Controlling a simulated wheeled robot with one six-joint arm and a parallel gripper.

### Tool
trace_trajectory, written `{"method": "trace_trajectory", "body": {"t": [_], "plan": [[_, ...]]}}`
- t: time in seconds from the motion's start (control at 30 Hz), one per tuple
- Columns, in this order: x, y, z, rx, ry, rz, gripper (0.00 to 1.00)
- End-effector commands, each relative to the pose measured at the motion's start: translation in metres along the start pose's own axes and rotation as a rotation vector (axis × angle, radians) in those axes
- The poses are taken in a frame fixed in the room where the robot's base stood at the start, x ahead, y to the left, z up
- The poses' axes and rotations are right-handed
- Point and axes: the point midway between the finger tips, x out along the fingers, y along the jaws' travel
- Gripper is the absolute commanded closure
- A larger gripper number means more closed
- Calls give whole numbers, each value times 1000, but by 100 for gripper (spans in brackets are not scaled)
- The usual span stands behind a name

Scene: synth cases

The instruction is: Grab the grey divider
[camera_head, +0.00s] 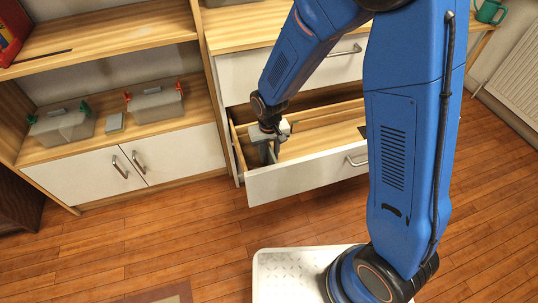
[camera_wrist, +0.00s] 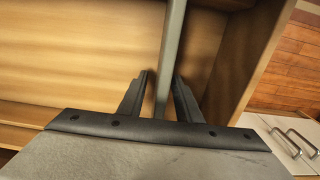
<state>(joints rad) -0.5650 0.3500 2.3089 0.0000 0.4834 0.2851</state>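The grey divider (camera_wrist: 171,40) shows in the wrist view as a narrow, straight strip. It runs from the top edge down between my fingers inside the wooden drawer. My gripper (camera_wrist: 161,76) is open, with one black finger on each side of the strip. A gap shows between the left finger and the strip; the right finger is very close to it, and I cannot tell whether they touch. In the head view my gripper (camera_head: 269,152) points down into the left part of the open drawer (camera_head: 310,180). I cannot make out the divider clearly there.
The drawer's side wall (camera_wrist: 245,70) stands close to the right of my fingers in the wrist view. A dark item (camera_head: 363,131) lies farther right in the drawer. Grey lidded boxes (camera_head: 155,103) stand on the shelf at left. The wooden floor in front is open.

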Motion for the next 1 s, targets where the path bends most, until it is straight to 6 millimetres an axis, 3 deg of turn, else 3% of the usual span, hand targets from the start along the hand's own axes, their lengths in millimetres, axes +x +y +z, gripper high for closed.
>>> {"method": "trace_trajectory", "body": {"t": [0.17, 0.3, 0.73, 1.0], "plan": [[0, 0, 0, 0, 0, 0, 69], [0, 0, 0, 0, 1, 0, 100], [-5, 0, -1, 0, 2, -1, 100], [-44, 0, -2, 0, 6, -2, 100]]}}
